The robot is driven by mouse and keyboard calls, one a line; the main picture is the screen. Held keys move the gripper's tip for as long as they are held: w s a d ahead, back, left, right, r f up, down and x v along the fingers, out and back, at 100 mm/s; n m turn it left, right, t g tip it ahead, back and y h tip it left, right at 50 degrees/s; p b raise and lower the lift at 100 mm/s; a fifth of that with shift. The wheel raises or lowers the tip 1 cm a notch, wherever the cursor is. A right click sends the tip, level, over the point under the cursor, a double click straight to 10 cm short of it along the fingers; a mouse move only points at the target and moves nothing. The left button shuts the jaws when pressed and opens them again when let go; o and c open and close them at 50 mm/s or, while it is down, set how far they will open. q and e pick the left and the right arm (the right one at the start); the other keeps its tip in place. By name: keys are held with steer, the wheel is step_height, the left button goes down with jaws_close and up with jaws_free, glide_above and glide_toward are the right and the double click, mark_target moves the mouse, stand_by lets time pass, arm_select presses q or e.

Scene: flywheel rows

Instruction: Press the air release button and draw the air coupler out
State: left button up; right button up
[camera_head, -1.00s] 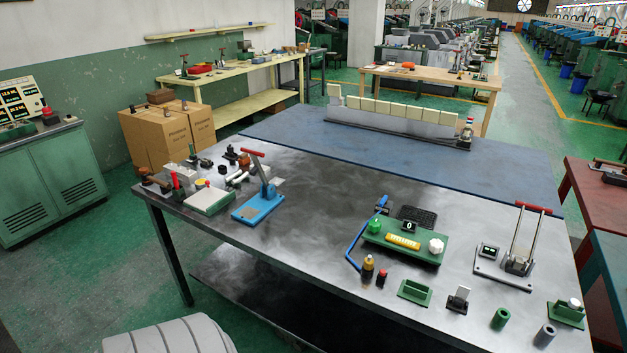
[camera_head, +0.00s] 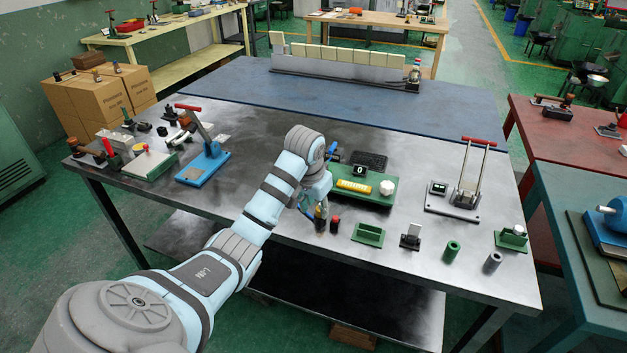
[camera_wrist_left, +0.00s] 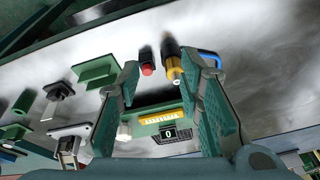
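The air coupler is a dark-and-brass upright fitting (camera_head: 320,223) near the table's front edge. It also shows in the left wrist view (camera_wrist_left: 173,64), with the blue hose (camera_wrist_left: 209,59) beside it. A red-topped black button (camera_head: 335,224) stands just right of the coupler; in the wrist view it is left of it (camera_wrist_left: 147,68). I take it for the air release button. My left gripper (camera_head: 318,200) hangs above and behind these two, partly covering the hose. In the wrist view its fingers (camera_wrist_left: 160,72) are wide apart and empty. My right gripper is not in view.
A green panel (camera_head: 372,199) with a counter reading 0 and a yellow label lies behind the button. A green bracket (camera_head: 367,235), a black switch (camera_head: 411,237) and cylinders (camera_head: 452,251) stand to the right. A red-handled lever (camera_head: 203,125) stands at left.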

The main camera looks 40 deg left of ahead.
arm_select(q)
glide_toward(319, 206)
steer(key=v, duration=0.3)
steer(key=shift+n+h, duration=0.3)
steer(key=shift+n, duration=0.1)
steer(key=b+x, duration=0.1)
steer(key=x, duration=0.3)
steer(key=b+x, duration=0.1)
steer(key=x, duration=0.4)
steer(key=b+x, duration=0.1)
steer(key=x, duration=0.3)
steer(key=shift+w+a+f, duration=0.15)
steer(key=shift+a+f, duration=0.15)
steer(key=shift+f, duration=0.1)
jaws_close()
steer(key=shift+r, duration=0.1)
steer(key=shift+r+p, duration=0.55)
steer(key=shift+p, duration=0.45)
